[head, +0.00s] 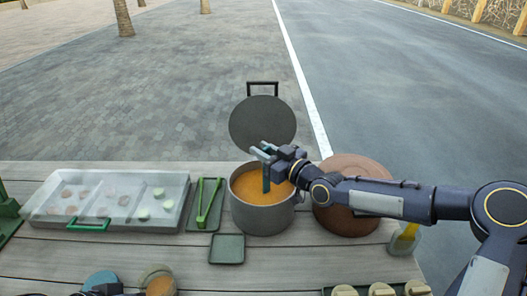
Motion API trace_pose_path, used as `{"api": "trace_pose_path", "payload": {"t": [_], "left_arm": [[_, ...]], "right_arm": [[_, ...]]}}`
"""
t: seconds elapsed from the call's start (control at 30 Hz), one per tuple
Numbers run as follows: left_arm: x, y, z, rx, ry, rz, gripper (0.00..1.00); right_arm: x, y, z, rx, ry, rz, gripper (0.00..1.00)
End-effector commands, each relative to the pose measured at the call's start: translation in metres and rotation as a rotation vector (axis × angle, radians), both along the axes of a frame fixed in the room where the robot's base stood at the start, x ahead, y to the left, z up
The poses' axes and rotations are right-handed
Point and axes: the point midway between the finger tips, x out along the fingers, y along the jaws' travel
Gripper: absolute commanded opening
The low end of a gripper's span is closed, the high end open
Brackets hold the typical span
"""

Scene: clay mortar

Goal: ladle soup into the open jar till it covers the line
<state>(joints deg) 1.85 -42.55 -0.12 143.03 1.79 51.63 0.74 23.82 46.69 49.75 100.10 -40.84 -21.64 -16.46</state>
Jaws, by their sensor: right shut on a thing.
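A grey pot (265,222) of orange soup (262,190) stands mid-table, its round dark lid (262,122) raised behind it. The handle goes down into the soup and the ladle's bowl is hidden. A round open jar (159,281) with orange inside shows at the bottom edge, cut off by the frame; its line cannot be seen. My left gripper (106,290) shows only as a dark part beside it, and its jaws cannot be made out.
A clear-covered tray (108,198) with a green handle stands left, next to green tongs (207,203) on a mat. A small dark green square dish (227,249) lies before the pot. A brown round lid or board (350,172), a container with a yellow thing (405,239) and pale round items (381,290) are right.

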Motion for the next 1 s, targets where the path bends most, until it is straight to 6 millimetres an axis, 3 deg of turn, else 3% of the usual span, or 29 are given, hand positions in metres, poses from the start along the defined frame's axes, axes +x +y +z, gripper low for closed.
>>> {"api": "trace_pose_path", "payload": {"t": [1.0], "left_arm": [[0.0,0.0,0.037,0.0,0.0,0.0,0.36]], "right_arm": [[0.0,0.001,0.076,0.001,-0.004,0.001,0.0]]}}
